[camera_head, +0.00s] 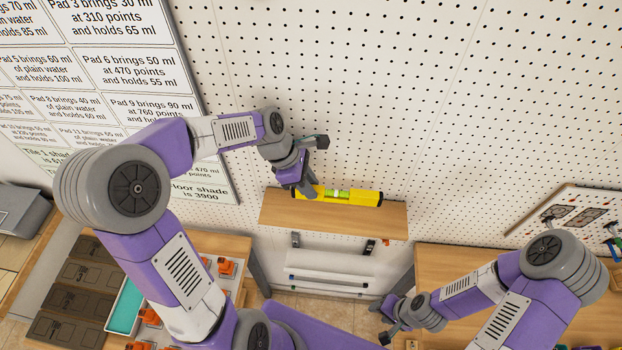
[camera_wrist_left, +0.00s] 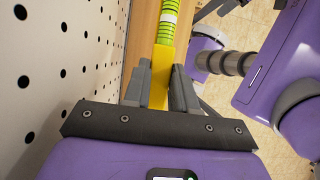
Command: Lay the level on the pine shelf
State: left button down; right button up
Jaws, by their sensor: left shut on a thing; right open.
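The yellow level (camera_head: 365,198) with a green vial is over the back part of the pine shelf (camera_head: 330,219), lengthwise along it and near the wall. I cannot tell whether it touches the shelf. My left gripper (camera_head: 307,188) is shut on the level's left end. In the left wrist view the level (camera_wrist_left: 162,62) runs out from between the fingers (camera_wrist_left: 160,88), with the shelf's wood (camera_wrist_left: 145,42) beside it. My right gripper (camera_head: 386,322) is open and empty, low and right of the shelf.
A white pegboard wall (camera_head: 400,90) stands behind the shelf. A white roll (camera_head: 330,262) hangs below it. Wooden benches stand left (camera_head: 225,245) and right (camera_head: 450,265), the left one with orange items. A framed board (camera_head: 562,212) is at the right. The shelf's front strip is bare.

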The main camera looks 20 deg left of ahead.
pick_arm(q)
jog(key=shift+w+f, duration=0.1)
jog(key=shift+f+b, duration=1.85)
jog(key=shift+f, duration=1.1)
jog(key=shift+f, duration=0.4)
jog(key=c, duration=0.8)
grip_release()
jog(key=shift+r, duration=0.15)
